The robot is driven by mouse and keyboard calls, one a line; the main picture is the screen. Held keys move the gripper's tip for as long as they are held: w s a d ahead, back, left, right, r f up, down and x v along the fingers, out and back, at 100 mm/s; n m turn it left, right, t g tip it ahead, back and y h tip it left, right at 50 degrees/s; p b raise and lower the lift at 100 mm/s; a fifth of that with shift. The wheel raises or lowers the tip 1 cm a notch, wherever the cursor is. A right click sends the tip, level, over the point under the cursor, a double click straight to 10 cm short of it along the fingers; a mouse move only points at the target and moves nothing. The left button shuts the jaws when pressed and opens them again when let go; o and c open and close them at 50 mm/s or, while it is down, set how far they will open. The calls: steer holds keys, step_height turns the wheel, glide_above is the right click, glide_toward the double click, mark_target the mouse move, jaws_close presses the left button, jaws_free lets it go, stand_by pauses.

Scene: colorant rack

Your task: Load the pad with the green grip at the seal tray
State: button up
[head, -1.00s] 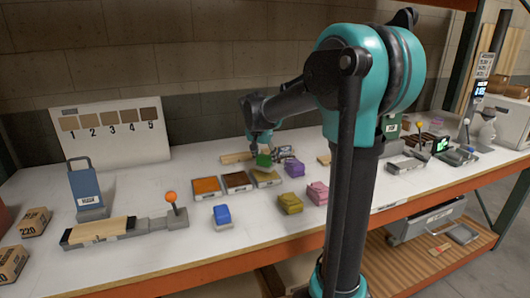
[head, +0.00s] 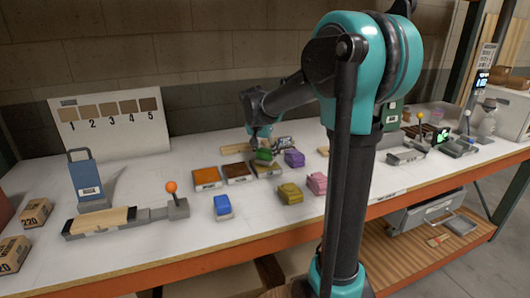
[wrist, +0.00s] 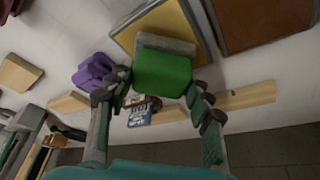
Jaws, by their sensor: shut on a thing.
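My gripper (wrist: 160,97) is shut on the pad with the green grip (wrist: 162,74). In the wrist view the pad's grey base overlaps the edge of a tray with a yellow-tan filling (wrist: 174,30). In the head view the green-grip pad (head: 264,155) is at this tray (head: 267,171), the right one of three. I cannot tell whether the pad touches it. An orange-brown tray (head: 206,177) and a dark brown tray (head: 237,173) are to its left. The tray labels are too small to read.
A purple pad (head: 294,158), a yellow pad (head: 290,193), a pink pad (head: 317,183) and a blue pad (head: 222,206) stand nearby. A wooden strip (wrist: 235,99) lies behind the trays. A lever fixture with a board (head: 100,221) is at left.

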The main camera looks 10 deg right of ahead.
mark_target(265, 150)
steer(key=shift+f, duration=0.55)
stand_by(1.4)
steer(key=shift+r, duration=3.55)
steer(key=shift+s, duration=0.1)
